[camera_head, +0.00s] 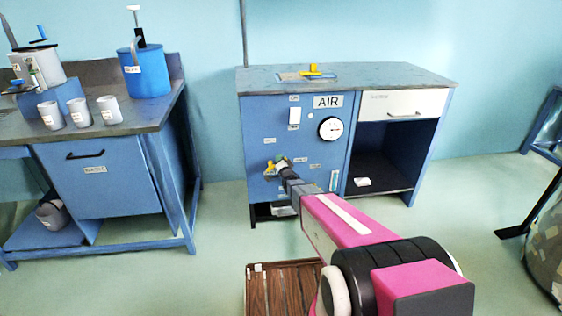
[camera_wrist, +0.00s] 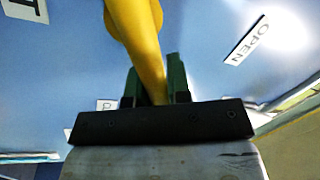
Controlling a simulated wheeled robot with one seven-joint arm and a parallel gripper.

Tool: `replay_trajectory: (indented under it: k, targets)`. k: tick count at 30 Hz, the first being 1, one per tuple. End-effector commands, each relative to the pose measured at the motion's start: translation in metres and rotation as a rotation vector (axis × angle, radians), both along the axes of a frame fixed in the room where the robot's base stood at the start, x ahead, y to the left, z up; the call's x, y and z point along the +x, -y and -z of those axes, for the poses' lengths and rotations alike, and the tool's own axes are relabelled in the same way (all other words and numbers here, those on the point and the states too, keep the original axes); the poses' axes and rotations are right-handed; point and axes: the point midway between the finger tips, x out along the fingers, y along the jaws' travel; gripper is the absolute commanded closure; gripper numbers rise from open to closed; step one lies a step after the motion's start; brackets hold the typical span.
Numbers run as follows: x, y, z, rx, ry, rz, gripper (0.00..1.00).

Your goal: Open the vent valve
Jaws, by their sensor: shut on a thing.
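The vent valve's yellow handle (camera_wrist: 140,35) fills the top middle of the wrist view, in front of the blue panel. In the head view a small yellow part of it (camera_head: 270,168) shows at the lower left of the blue AIR cabinet (camera_head: 280,135). My gripper (camera_wrist: 160,85) is at the handle, its green fingers on either side of the yellow lever and shut on it. An OPEN label (camera_wrist: 247,40) is on the panel to the right of the handle. The gripper (camera_head: 281,163) hides most of the valve in the head view.
A round gauge (camera_head: 330,128) and a white switch (camera_head: 294,116) are on the panel above. Another yellow handle (camera_head: 313,70) is on the cabinet top. A bench (camera_head: 110,150) with cups and cans stands left. A wooden pallet (camera_head: 280,287) lies on the floor near my arm.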

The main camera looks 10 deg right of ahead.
Motion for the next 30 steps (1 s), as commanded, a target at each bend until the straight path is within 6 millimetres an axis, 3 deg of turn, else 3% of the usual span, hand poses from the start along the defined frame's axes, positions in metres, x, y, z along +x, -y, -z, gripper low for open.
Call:
replay_trajectory:
  k: [10,11,12,13,23,30]
  targets:
    - [-0.001,0.0,0.001,-0.004,-0.002,0.0,1.0]
    - [-0.001,0.0,0.001,-0.003,-0.002,0.0,0.73]
    - [-0.001,0.0,0.001,-0.003,-0.002,0.0,0.59]
    - [-0.001,0.0,0.001,-0.003,-0.002,0.0,0.57]
    - [-0.002,0.0,0.0,-0.002,-0.001,0.0,0.57]
    - [-0.023,0.004,0.003,-0.001,-0.002,0.0,0.57]
